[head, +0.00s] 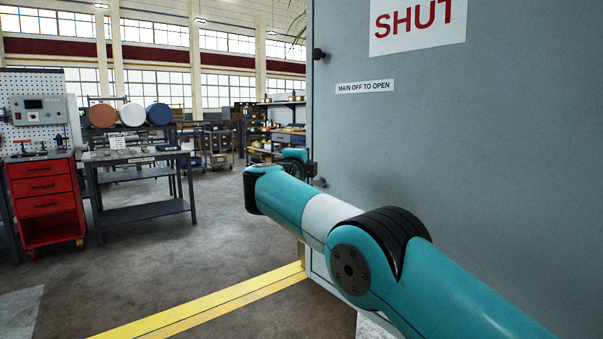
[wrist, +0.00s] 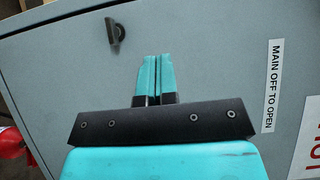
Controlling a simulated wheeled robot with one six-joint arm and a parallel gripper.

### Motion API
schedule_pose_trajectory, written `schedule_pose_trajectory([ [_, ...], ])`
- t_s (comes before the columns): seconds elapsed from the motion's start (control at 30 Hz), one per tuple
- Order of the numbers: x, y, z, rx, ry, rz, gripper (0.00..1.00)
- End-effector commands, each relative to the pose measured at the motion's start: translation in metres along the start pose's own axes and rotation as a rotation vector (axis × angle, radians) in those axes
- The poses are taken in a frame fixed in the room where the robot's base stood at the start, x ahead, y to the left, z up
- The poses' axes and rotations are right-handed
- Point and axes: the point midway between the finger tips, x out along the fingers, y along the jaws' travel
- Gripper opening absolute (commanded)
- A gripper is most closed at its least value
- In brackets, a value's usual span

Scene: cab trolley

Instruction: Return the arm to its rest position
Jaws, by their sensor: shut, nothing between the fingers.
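My gripper (wrist: 158,78) shows in the wrist view with its two teal fingers together and nothing between them. It is in front of the grey cabinet (wrist: 210,60), whose face fills most of that view. A dark latch or knob (wrist: 116,32) on the cabinet is up and left of the fingertips, apart from them. In the head view my teal arm reaches from the lower right toward the cabinet's left edge. The gripper's fingers cannot be made out there. The grey cabinet (head: 450,170) stands at the right with its front closed.
The cabinet bears a "SHUT" sign (head: 417,22) and a "MAIN OFF TO OPEN" label (head: 364,87). A yellow line (head: 215,305) crosses the floor. Floor between bench and cabinet is clear.

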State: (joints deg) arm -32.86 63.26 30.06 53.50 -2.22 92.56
Motion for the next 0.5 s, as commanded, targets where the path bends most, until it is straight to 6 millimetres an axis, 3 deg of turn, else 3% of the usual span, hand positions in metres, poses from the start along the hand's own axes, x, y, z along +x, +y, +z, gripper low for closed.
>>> schedule_pose_trajectory([
  [0.1,-0.017,0.0,0.013,0.001,-0.002,0.0,0.0],
  [0.3,-0.027,-0.002,0.02,-0.015,-0.007,0.01,0.0],
  [0.5,-0.025,-0.011,0.013,-0.254,-0.138,0.137,0.0],
])
